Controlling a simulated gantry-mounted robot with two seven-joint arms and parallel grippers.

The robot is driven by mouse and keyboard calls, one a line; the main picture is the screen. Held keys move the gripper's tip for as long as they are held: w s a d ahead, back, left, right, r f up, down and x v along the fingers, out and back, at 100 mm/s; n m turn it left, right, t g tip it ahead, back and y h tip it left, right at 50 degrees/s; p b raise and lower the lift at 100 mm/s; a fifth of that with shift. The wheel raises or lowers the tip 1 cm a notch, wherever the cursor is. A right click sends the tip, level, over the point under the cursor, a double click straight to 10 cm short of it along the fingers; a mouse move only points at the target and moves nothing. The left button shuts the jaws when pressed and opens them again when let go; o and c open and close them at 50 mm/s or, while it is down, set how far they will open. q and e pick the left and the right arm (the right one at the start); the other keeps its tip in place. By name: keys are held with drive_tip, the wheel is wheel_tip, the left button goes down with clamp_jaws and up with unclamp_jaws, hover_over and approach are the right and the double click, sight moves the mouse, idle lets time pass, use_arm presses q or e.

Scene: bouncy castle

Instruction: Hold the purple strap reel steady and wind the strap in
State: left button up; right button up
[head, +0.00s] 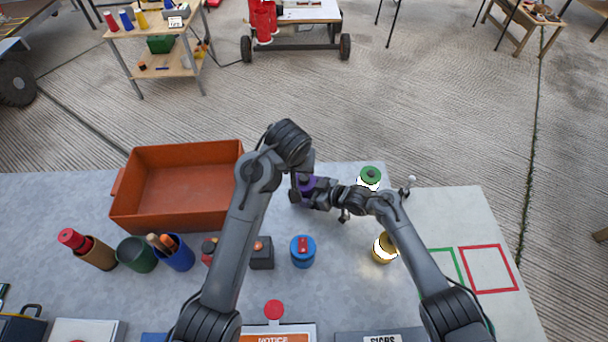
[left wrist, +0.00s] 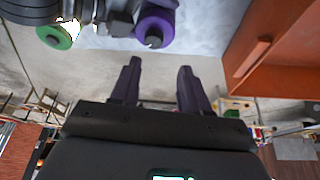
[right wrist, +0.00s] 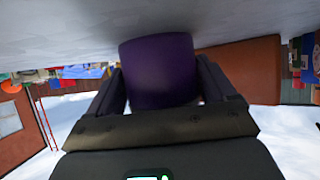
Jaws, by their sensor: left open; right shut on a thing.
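The purple strap reel (head: 308,184) stands on the grey table near its far edge, partly hidden by my arms in the head view. My right gripper (head: 304,190) is shut on the reel's side; in the right wrist view the reel's purple body (right wrist: 160,72) fills the space between the fingers. My left gripper (left wrist: 158,75) is open and empty. In the left wrist view the reel (left wrist: 155,28) is ahead of its fingertips, apart from them, with a dark knob or hub on its top. I cannot make out the strap's end.
An orange bin (head: 180,205) stands left of the reel. A green-topped reel (head: 370,176), a yellow reel (head: 383,248) and a blue reel (head: 302,252) stand nearby. Cups with tools (head: 137,254) line the left front. Green and red outlined squares (head: 488,268) mark the right side.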

sight(304, 178)
use_arm(q)
drive_tip(key=x, duration=0.7)
drive_tip(key=d+x, duration=0.1)
drive_tip(key=x, duration=0.3)
drive_tip(key=shift+w+d+r, duration=0.1)
drive_tip(key=shift+w+r, duration=0.05)
drive_tip(key=shift+w, duration=0.1)
drive_tip(key=c, duration=0.8)
